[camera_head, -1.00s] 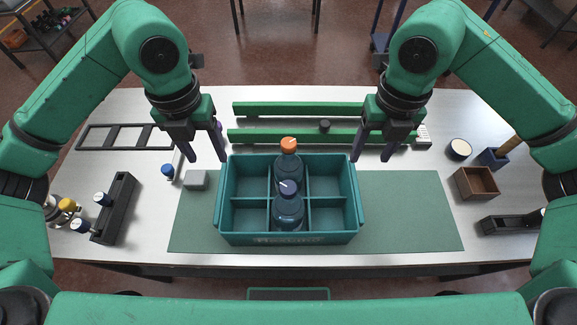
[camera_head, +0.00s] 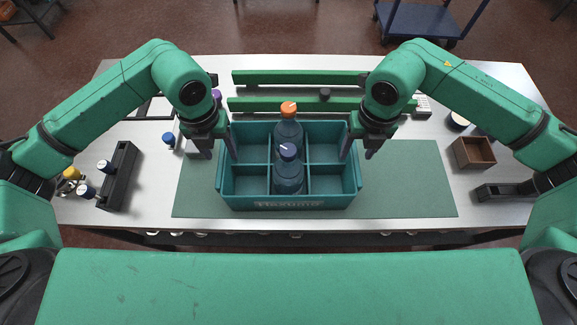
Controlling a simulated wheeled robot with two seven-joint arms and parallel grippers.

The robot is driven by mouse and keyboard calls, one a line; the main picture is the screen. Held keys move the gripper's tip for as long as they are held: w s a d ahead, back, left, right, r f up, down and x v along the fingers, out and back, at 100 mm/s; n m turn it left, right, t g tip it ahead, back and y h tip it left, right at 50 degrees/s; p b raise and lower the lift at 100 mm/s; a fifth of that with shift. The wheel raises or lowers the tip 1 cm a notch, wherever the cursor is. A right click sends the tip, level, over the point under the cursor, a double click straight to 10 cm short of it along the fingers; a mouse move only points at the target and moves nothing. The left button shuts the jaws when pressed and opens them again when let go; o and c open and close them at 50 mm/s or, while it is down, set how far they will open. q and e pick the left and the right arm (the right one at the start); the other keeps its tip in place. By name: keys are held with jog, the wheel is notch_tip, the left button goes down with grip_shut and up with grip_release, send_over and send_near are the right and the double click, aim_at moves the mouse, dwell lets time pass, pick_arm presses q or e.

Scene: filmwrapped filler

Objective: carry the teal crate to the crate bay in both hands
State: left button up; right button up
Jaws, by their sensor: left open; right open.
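The teal crate (camera_head: 289,202) stands upright on a green mat on the table, with its lettered side facing me. The other compartments look empty. My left gripper (camera_head: 218,152) is open, its fingers on either side of the crate's left wall. My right gripper (camera_head: 358,152) is open in the same way at the right wall. Whether the fingers touch the walls I cannot tell. No part is clearly recognisable as the crate bay.
Two green rails (camera_head: 295,78) lie behind the crate. A green mat (camera_head: 410,190) has free room right of the crate. A brown wooden box (camera_head: 474,152) stands at right. A black rack (camera_head: 118,180) and small capped bottles are at left. A black frame is partly behind my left arm.

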aim_at(222, 156)
pick_arm(q)
jog(key=f, duration=0.3)
jog(key=shift+w+f, duration=0.15)
jog(key=shift+w, duration=0.05)
pick_arm(e)
jog(key=f, duration=0.3)
jog(key=shift+w+f, duration=0.1)
jog(key=shift+w, duration=0.15)
pick_arm(q)
jog(key=shift+s, duration=0.1)
pick_arm(e)
jog(key=shift+s, duration=0.1)
pick_arm(q)
grip_shut()
pick_arm(e)
grip_shut()
pick_arm(q)
jog(key=shift+r, duration=0.25)
pick_arm(e)
jog(key=shift+r, duration=0.2)
